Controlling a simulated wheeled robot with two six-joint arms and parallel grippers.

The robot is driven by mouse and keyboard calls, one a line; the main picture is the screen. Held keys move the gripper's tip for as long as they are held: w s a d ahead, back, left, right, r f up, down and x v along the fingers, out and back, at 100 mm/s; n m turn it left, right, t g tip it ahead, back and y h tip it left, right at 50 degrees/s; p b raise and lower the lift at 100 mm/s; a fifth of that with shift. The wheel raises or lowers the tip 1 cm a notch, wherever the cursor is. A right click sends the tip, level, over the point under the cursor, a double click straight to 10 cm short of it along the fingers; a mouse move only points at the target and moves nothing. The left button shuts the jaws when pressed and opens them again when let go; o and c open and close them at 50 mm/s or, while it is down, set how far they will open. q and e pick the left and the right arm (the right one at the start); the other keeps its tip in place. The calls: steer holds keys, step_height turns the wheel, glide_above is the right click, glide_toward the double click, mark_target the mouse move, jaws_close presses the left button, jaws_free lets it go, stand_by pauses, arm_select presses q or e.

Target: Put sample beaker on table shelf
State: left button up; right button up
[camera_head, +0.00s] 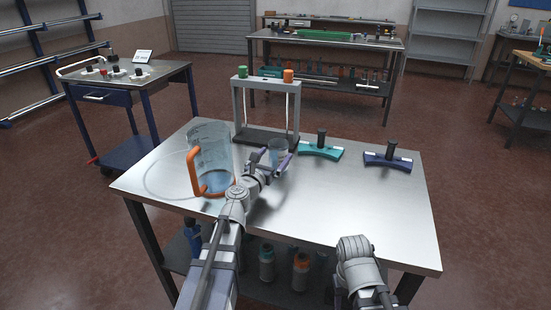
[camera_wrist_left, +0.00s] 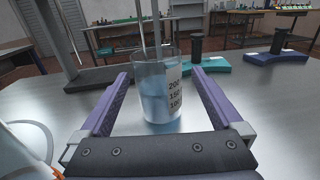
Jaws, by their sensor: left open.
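The sample beaker (camera_head: 278,148) is a small clear cup with pale blue liquid, standing upright on the steel table top (camera_head: 350,205). In the left wrist view the beaker (camera_wrist_left: 157,88) shows volume marks. My left gripper (camera_head: 271,163) is open, with its purple fingers on either side of the beaker (camera_wrist_left: 157,100) and visible gaps to both. The table's lower shelf (camera_head: 283,291) shows partly under the top, with bottles on it. My right arm shows at the bottom of the head view, but its gripper cannot be made out.
A large jug (camera_head: 211,158) with an orange handle stands left of the gripper. A grey frame (camera_head: 265,110) with green and orange knobs stands behind the beaker. A teal holder (camera_head: 321,148) and a purple holder (camera_head: 388,160) lie to the right. The front right table top is clear.

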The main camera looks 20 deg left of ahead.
mark_target(282, 145)
arm_select(q)
steer(key=shift+w+d+f, duration=0.1)
steer(key=shift+w+d, duration=0.1)
steer(key=shift+w, duration=1.65)
steer(key=shift+w+d, duration=0.15)
steer(key=shift+w, duration=1.65)
steer(key=shift+c, duration=0.2)
jaws_close()
step_height(282, 145, up, 10)
steer(key=p, duration=1)
